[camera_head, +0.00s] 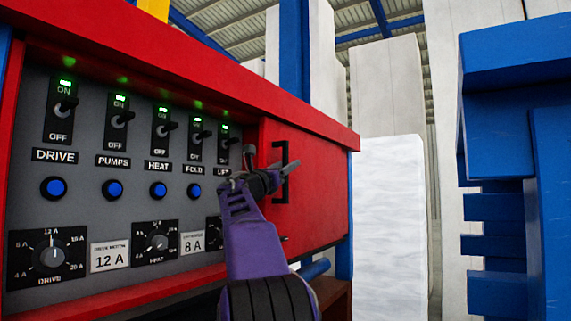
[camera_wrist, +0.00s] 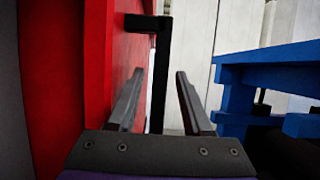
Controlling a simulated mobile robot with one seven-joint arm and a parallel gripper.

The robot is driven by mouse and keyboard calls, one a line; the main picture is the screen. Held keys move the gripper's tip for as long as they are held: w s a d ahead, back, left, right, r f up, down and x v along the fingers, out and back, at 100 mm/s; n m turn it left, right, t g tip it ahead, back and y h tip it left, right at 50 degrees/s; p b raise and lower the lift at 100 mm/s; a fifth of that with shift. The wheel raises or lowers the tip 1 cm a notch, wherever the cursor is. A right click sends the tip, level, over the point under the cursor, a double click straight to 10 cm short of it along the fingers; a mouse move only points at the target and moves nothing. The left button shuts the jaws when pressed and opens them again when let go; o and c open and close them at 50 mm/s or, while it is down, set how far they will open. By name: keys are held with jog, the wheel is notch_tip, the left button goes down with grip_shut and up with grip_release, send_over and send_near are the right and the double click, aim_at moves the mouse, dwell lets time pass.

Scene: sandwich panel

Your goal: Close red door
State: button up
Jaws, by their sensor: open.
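The red door (camera_head: 322,190) is at the right end of the red cabinet, and the switch panel to its left is uncovered. Its black bracket-shaped handle (camera_head: 285,172) stands upright near the door's left edge. In the wrist view the red door (camera_wrist: 128,60) fills the left side, and the handle (camera_wrist: 161,60) sticks out from it. My gripper (camera_head: 271,163) is open at the handle, partly in front of it. In the wrist view the handle's upright bar shows between the two fingers (camera_wrist: 160,75). I cannot tell whether either finger touches it.
The grey switch panel (camera_head: 135,190) has black switches with green lights, blue buttons and dials. A blue structure (camera_head: 515,150) stands to the right and shows in the wrist view (camera_wrist: 240,95). Pale wrapped stacks (camera_head: 390,200) stand behind. Open space lies between cabinet and blue structure.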

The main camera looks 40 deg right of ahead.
grip_shut()
dwell(1.4)
